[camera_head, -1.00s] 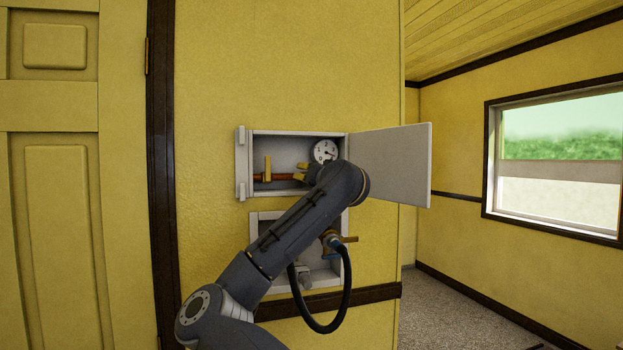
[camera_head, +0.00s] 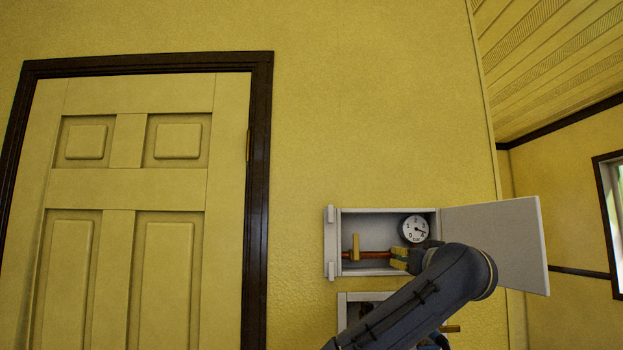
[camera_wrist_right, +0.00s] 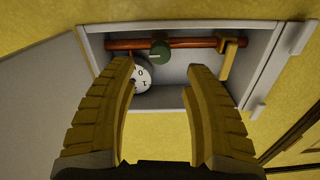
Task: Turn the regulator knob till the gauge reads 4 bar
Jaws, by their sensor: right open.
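The regulator knob (camera_wrist_right: 159,52) is a green disc on a copper pipe inside an open wall box. In the head view only a little green (camera_head: 398,266) shows by my fingers. The round white gauge (camera_head: 415,229) sits above the pipe; its needle points right, around the 4 side, too small to read exactly. In the wrist view the gauge (camera_wrist_right: 139,78) is partly covered by a finger. My right gripper (camera_wrist_right: 162,72) is open, its yellow fingers either side of the knob with gaps and nothing held. It also shows in the head view (camera_head: 399,257). My left gripper is not in view.
The box's white door (camera_head: 496,240) stands open to the right. A yellow valve handle (camera_head: 355,247) is on the pipe left of the knob. A second wall box (camera_head: 342,310) lies below, partly behind my arm. A closed yellow door (camera_head: 126,190) is at left.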

